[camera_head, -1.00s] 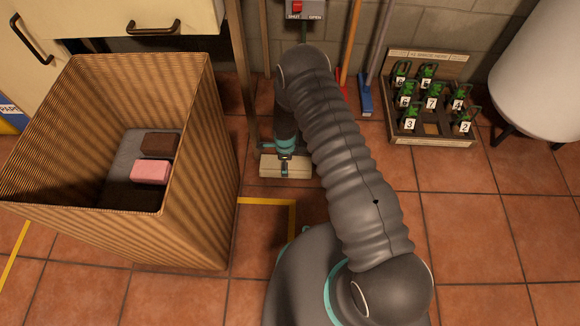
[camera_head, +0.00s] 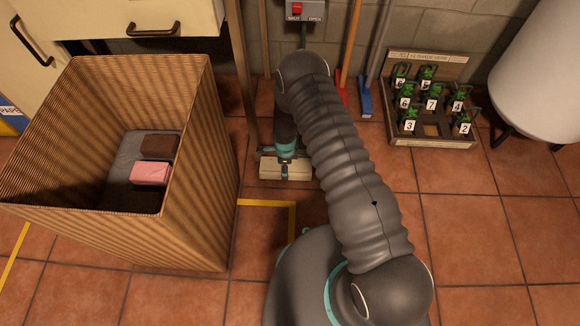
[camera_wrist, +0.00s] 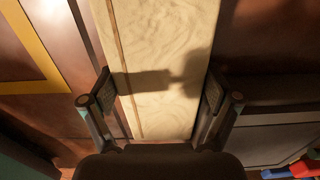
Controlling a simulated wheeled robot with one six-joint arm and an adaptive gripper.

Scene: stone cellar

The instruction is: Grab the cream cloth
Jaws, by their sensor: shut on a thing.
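The cream cloth (camera_head: 298,173) looks like a flat, pale folded block, low down near the wall and right of the tall wicker basket. In the wrist view the cream cloth (camera_wrist: 163,40) runs up the middle of the picture, with a thin brown line along its left side. My gripper (camera_head: 285,158) is over it in the head view. In the wrist view my gripper (camera_wrist: 159,95) has one finger at each long side of the cloth and is shut on it. My arm hides part of the surroundings.
The wicker basket (camera_head: 190,190) at left holds a brown folded cloth (camera_head: 160,146), a pink one (camera_head: 150,173) and darker ones. Brooms lean behind my arm. Tiled floor (camera_head: 490,240) is clear at right.

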